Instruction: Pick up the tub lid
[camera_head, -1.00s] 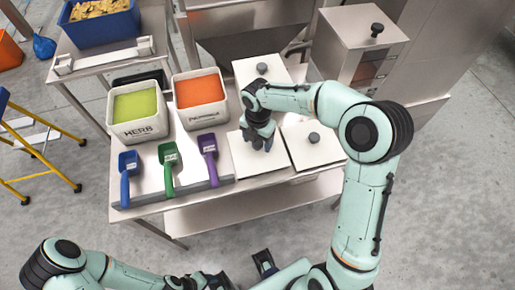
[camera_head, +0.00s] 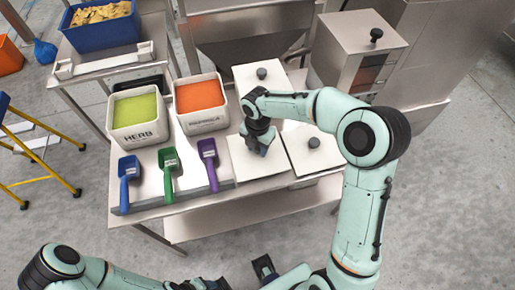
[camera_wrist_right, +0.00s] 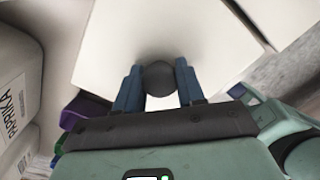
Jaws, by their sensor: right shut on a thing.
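The tub lid (camera_head: 249,170) is a flat white square plate with a dark round knob (camera_wrist_right: 159,78) in its middle. It lies at the front middle of the steel table, beside a similar lid on its right. My right gripper (camera_head: 261,148) is over it, pointing down. In the right wrist view its blue fingers (camera_wrist_right: 158,88) are on both sides of the knob, shut on it. The lid looks flat and level; I cannot tell whether it is clear of what is beneath. My left arm enters at the lower left, but its jaws do not show clearly.
Similar knobbed lids lie at front right (camera_head: 330,158) and behind (camera_head: 245,76). The herb tub (camera_head: 138,134) and paprika tub (camera_head: 203,121) stand left. Blue (camera_head: 128,167), green (camera_head: 168,160) and purple (camera_head: 207,150) scoops lie in front of them. A steel bin (camera_head: 350,45) stands back right.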

